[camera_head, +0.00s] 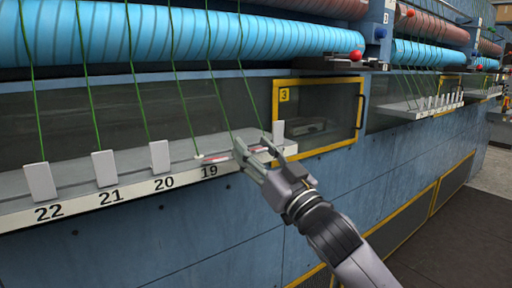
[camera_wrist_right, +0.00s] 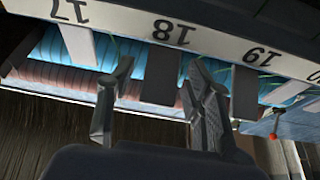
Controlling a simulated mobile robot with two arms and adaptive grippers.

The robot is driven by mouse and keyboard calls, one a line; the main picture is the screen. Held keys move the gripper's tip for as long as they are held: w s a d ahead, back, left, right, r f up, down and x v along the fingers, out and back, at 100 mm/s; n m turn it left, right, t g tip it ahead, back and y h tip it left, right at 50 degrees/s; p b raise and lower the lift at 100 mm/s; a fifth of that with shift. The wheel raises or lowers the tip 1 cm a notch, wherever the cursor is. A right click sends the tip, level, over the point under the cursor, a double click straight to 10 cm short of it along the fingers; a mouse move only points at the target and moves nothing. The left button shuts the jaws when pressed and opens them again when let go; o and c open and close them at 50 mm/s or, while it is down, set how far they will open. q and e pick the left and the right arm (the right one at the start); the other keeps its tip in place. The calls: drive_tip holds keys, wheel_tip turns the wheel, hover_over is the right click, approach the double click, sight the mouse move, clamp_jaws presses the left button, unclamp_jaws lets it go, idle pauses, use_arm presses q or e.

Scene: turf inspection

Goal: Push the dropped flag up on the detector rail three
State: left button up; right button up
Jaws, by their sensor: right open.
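The detector rail (camera_head: 120,192) runs along the machine front with numbered white flags. Flags 22 (camera_head: 40,182), 21 (camera_head: 105,168) and 20 (camera_head: 160,156) stand upright. At 19, a flag (camera_head: 215,157) lies tipped down, with red showing. Another low piece with red shows beside my gripper, partly hidden. A white flag (camera_head: 278,132) stands just past the gripper. My right gripper (camera_head: 256,152) is open at the rail. In the right wrist view its fingers (camera_wrist_right: 160,108) stand either side of a dark flag (camera_wrist_right: 160,75) at 18; contact is unclear. My left gripper is not in view.
Green yarns run from the blue roller (camera_head: 180,38) down to the rail. A yellow-framed window marked 3 (camera_head: 318,112) is right of the gripper. A red ball-ended lever (camera_head: 356,55) sticks out above it. The dark floor (camera_head: 455,235) at right is clear.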

drive_tip(key=shift+c, duration=0.4)
clamp_jaws()
drive_tip(key=shift+r+p, duration=0.15)
drive_tip(key=shift+p, duration=0.35)
drive_tip(key=g+h+p, duration=0.1)
drive_tip(key=g+p, duration=0.1)
drive_tip(key=p, duration=0.4)
drive_tip(key=w+r+g+h+p, duration=0.1)
drive_tip(key=g+p, duration=0.1)
drive_tip(key=p, duration=0.5)
drive_tip(key=a+r+g+h+p, duration=0.1)
drive_tip(key=g+h+p, duration=0.1)
drive_tip(key=p, duration=0.5)
drive_tip(key=shift+w+r, duration=0.15)
drive_tip(key=shift+w, duration=0.05)
drive_tip(key=shift+w+a+g+h+p, duration=0.15)
drive_tip(key=shift+w+g+h+p, duration=0.2)
drive_tip(key=shift+g+h, duration=0.35)
drive_tip(key=shift+w+a+f+g+h, duration=0.1)
drive_tip(key=shift+w+a+g+h, duration=0.05)
drive_tip(key=shift+g+h, duration=0.4)
drive_tip(key=shift+w+a+f+g+h, duration=0.15)
drive_tip(key=shift+g+h, duration=0.25)
drive_tip(key=shift+g, duration=0.4)
drive_tip(key=shift+w+a+r+g+h, duration=0.1)
drive_tip(key=shift+w+a+g+h, duration=0.1)
drive_tip(key=shift+g+h, duration=0.35)
drive_tip(key=shift+o, duration=0.4)
unclamp_jaws()
